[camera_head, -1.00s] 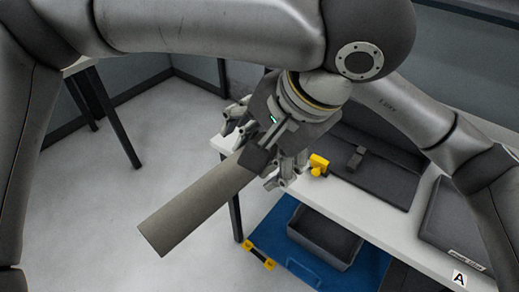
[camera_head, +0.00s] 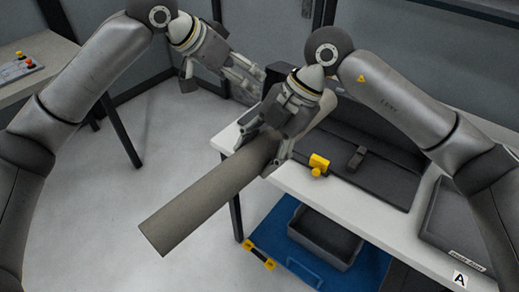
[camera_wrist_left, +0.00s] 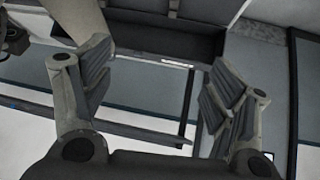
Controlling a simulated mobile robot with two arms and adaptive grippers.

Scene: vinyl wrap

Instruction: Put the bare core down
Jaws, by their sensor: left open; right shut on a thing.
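The bare core (camera_head: 205,200) is a plain grey-brown tube in the head view. My right gripper (camera_head: 270,152) is shut on its upper right end. The tube slants down to the lower left, with its free end over the floor, off the table's left end. My left gripper (camera_head: 248,82) is open and empty, above and to the left of the right gripper. Its spread fingers also show in the left wrist view (camera_wrist_left: 155,95), with nothing between them. A pale beige shape at the top left there may be the tube; I cannot tell.
The white table (camera_head: 355,205) runs along the right. It bears a dark case (camera_head: 340,165), a yellow tool (camera_head: 318,164) and a grey tray (camera_head: 440,225). Below are a grey bin (camera_head: 325,240) and a blue mat (camera_head: 275,228). Floor at the left is clear.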

